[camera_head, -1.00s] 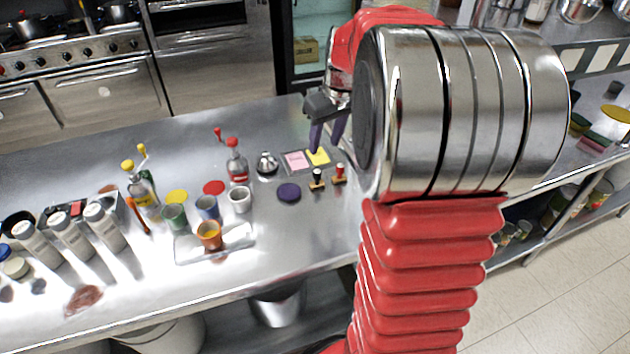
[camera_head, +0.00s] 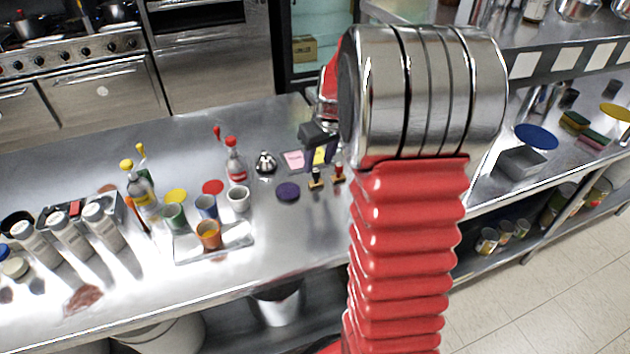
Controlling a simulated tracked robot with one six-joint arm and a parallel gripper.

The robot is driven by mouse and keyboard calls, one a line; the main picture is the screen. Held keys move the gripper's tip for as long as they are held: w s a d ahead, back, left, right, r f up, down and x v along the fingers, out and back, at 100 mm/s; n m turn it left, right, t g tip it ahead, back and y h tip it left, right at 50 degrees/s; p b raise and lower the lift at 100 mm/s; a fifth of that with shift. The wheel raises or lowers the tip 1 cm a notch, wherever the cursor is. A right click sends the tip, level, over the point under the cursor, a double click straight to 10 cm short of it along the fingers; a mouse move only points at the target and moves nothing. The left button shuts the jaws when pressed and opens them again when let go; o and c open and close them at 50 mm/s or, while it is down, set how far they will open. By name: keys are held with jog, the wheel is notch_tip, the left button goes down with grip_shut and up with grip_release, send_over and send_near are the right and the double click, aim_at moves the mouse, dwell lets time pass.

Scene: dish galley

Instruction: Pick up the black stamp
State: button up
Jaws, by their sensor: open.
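The black stamp (camera_head: 316,178) stands upright on the steel counter, with a black handle and a pale wooden base. A red-handled stamp (camera_head: 338,174) stands just to its right. My arm hides part of the gripper's right side.
Pink notes (camera_head: 293,160) and yellow notes (camera_head: 319,156) lie behind the stamps. A dark purple round pad (camera_head: 288,192) lies to the left, near a silver bell (camera_head: 265,163). Cups stand on a tray (camera_head: 185,254) further left. The counter in front of the stamps is clear.

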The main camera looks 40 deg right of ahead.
aim_at(316, 170)
jog(key=shift+x, duration=2.6)
jog(key=shift+s, duration=0.1)
jog(key=shift+c, duration=0.4)
grip_shut()
